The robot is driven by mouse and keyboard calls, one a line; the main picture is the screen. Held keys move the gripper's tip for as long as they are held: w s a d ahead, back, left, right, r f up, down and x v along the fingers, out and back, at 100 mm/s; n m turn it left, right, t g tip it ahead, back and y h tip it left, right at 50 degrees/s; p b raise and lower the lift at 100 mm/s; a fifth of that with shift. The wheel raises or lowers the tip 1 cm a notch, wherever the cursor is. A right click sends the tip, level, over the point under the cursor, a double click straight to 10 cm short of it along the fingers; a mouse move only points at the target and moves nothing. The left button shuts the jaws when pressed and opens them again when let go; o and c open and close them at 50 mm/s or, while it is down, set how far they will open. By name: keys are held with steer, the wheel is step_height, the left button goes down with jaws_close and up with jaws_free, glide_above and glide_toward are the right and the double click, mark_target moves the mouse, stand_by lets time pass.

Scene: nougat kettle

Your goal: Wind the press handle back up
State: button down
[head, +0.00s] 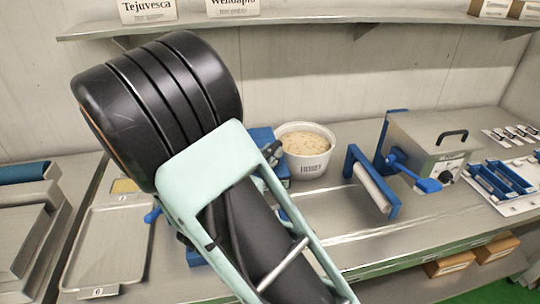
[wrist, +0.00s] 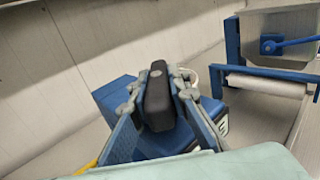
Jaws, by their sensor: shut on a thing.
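The press, a blue body (head: 262,137), stands on the bench behind my arm, which hides most of it in the head view. In the wrist view its blue body (wrist: 112,97) lies beneath and around my gripper (wrist: 158,82). The press handle (wrist: 158,100) is a dark bar with a round spot near its upper end. My gripper's two fingers are shut on it, one on each side. In the head view the gripper (head: 272,154) shows only in part at the press, and the handle cannot be made out there.
A white tub (head: 308,163) stands close right of the press. Further right are a blue-framed roller (head: 372,186) and a metal box (head: 430,140) with a blue lever. A metal tray (head: 108,245) lies to the left. A shelf (head: 320,17) runs along the wall above.

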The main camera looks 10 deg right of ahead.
stand_by(0.3)
steer(key=c, duration=1.8)
jaws_free()
steer(key=shift+c, duration=0.2)
steer(key=v, duration=1.2)
